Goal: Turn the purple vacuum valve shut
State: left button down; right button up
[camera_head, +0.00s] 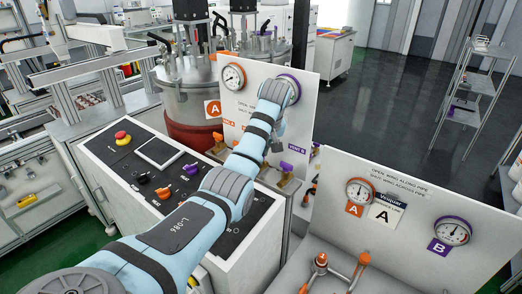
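My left arm reaches across the console to the upright white panel (238,112) with an orange-ringed and a purple-ringed gauge. Its wrist is in front of the purple-ringed gauge (294,84). The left gripper (277,138) points down beside the panel; it is small and mostly hidden by the arm, so its fingers cannot be read. A purple valve wing (287,168) shows below it, near a purple label, apart from the visible wrist. Its exact angle to the pipe is unclear. An orange valve wing (219,138) is to its left. My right gripper is out of view.
A second white panel (400,205) at right has gauges A and B, with orange valve handles (321,262) below. The console (120,185) has a red button, an orange knob and a purple knob (191,168). A steel tank (190,95) stands behind.

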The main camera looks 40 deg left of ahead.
pick_arm(q)
jog(key=shift+d+f+n+g, duration=0.15)
jog(key=shift+n+g, duration=0.25)
jog(key=shift+n, duration=0.4)
jog(key=shift+a+f+n+g, duration=0.15)
jog(key=shift+n+g, duration=0.25)
jog(key=shift+n, duration=0.4)
jog(key=shift+s+d+y, duration=0.1)
jog(key=shift+d+y, duration=0.05)
jog(key=shift+y, duration=0.15)
jog(key=c, duration=1.7)
grip_release()
jog(key=shift+s, duration=0.1)
jog(key=shift+a, duration=0.2)
jog(key=shift+w, duration=0.3)
